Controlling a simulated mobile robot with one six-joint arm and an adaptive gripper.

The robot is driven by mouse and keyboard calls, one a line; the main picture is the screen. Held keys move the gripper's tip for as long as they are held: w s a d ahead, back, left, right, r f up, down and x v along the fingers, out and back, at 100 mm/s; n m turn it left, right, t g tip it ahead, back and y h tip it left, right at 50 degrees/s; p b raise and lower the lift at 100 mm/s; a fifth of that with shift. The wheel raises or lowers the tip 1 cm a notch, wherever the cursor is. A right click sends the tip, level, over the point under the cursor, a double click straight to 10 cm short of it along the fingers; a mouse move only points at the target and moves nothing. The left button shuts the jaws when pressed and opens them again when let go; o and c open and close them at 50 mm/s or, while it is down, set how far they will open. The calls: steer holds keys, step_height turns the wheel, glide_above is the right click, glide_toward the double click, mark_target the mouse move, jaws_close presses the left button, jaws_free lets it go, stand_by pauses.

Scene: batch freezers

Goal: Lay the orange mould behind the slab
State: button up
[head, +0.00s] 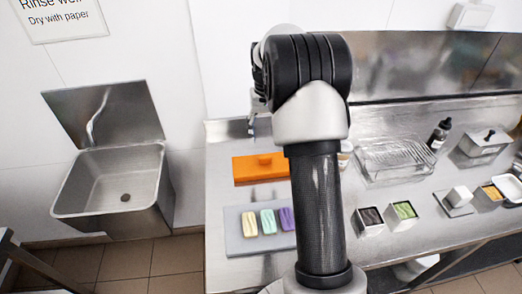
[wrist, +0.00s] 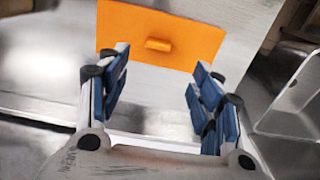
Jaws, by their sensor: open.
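The orange mould (head: 262,177) is a flat orange plate with a small raised grip on top. In the head view it lies on the steel counter behind the pale grey slab (head: 236,240), with a strip of bare counter between them. My arm stands just right of its visible part. In the wrist view the mould (wrist: 190,35) lies ahead of my gripper (wrist: 160,60). The blue-padded fingers are spread wide with nothing between them, and their tips overlap the mould's near edge in the picture. Whether they touch it I cannot tell. My arm hides the gripper in the head view.
Yellow, green and purple bars (head: 267,221) lie on the slab. Right of my arm are two small tubs (head: 403,210), a wire rack (head: 395,158), a dark bottle (head: 439,133) and a steel box (head: 484,146). A sink (head: 115,185) stands left of the counter.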

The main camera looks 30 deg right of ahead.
steer(key=s+a+r+n+t, duration=0.1)
steer(key=s+a+r, duration=0.5)
steer(key=a+r, duration=0.2)
steer(key=s+a+r+n+t, duration=0.1)
steer(key=s+a+r+n, duration=0.1)
steer(key=s+a+r, duration=0.6)
steer(key=s+a+f+n+t, duration=0.2)
steer(key=s+a, duration=0.7)
steer(key=s, duration=0.6)
steer(key=shift+a+f+t, duration=0.15)
steer(key=shift+f+t, duration=0.15)
steer(key=shift+f, duration=0.2)
